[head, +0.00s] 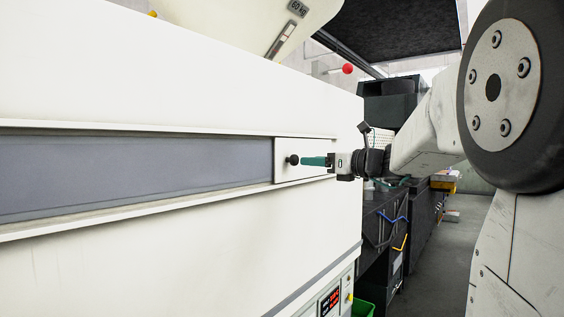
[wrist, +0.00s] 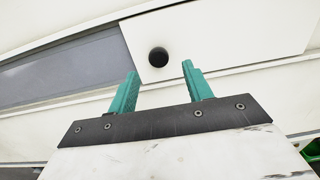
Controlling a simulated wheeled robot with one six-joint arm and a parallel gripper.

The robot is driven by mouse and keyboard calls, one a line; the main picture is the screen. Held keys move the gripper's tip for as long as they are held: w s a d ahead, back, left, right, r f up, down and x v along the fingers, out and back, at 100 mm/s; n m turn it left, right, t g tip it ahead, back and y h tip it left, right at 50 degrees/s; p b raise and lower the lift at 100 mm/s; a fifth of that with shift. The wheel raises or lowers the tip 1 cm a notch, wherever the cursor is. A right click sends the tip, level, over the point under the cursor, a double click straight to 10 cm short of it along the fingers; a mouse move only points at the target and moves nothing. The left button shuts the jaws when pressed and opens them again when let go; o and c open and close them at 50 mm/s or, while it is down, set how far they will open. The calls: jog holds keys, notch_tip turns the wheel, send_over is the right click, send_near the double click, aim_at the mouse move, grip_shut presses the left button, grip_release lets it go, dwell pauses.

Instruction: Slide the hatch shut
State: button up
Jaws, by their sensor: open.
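The hatch (head: 307,147) is a white sliding panel at the right end of a long rail slot in the white machine wall. It also shows in the wrist view (wrist: 225,32). A black round knob (head: 291,160) sticks out from its left part; in the wrist view the knob (wrist: 158,57) lies just beyond and between the fingertips. A grey-blue recessed strip (head: 130,170) shows left of the hatch. My gripper (wrist: 160,68) has two green fingers, spread apart and empty. In the head view my gripper (head: 308,161) points left, close to the knob; whether it touches cannot be told.
Rails (head: 120,211) run above and below the slot. A red ball-ended lever (head: 348,69) stands above the machine. A control panel with a red display (head: 330,302) and a green bin (head: 362,307) are low at right.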

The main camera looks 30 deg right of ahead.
aim_at(296, 160)
jog(key=shift+x, duration=2.8)
jog(key=shift+a, duration=0.1)
grip_shut()
jog(key=shift+s, duration=0.15)
